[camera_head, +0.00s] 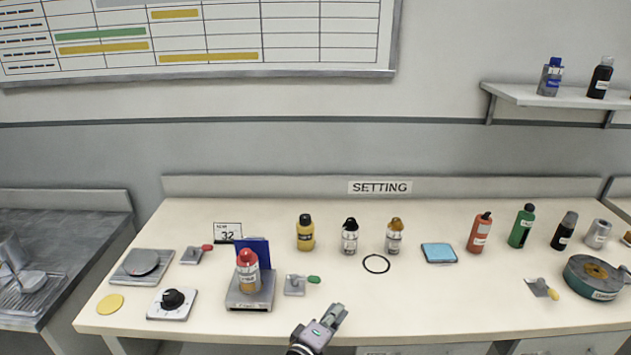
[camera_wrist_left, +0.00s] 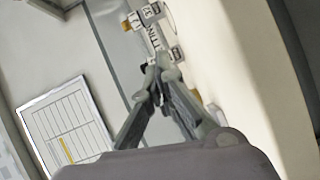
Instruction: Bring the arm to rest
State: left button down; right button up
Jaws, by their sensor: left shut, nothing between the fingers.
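My left gripper (camera_head: 334,315) is at the front edge of the cream workbench (camera_head: 400,290), low in the middle of the head view. Its fingers are closed together and hold nothing. In the left wrist view the shut fingers (camera_wrist_left: 158,72) point toward the bench and its small bottles, which appear tilted. My right gripper is not in either view.
Several bottles line the back. A black ring (camera_head: 377,264) lies mid-bench, and a green round container (camera_head: 594,278) is at the right. The front middle-right is clear.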

pick_arm(q)
jog(key=s+a+f+m+g+y, duration=0.2)
jog(key=s+a+m+g+y, duration=0.3)
jog(key=s+a, duration=1.05)
jog(key=s+a+f+m+g+y, duration=0.2)
jog(key=s+a+m+g+y, duration=0.4)
jog(key=s+a, duration=0.95)
jog(key=s+d+f+h, duration=0.1)
jog(key=s+d+f, duration=0.1)
jog(key=f, duration=1.1)
jog(key=s+d+f+h, duration=0.1)
jog(key=s+d+f, duration=0.15)
jog(key=f, duration=1.15)
jog(key=s+a+f, duration=0.2)
jog(key=s+f, duration=0.5)
jog(key=s, duration=0.1)
jog(key=s+a+f+m+g, duration=0.1)
jog(key=s+f, duration=0.7)
jog(key=s, duration=0.1)
jog(key=shift+a+f+g, duration=0.25)
jog(key=shift+a+g, duration=0.05)
jog(key=shift+a, duration=0.1)
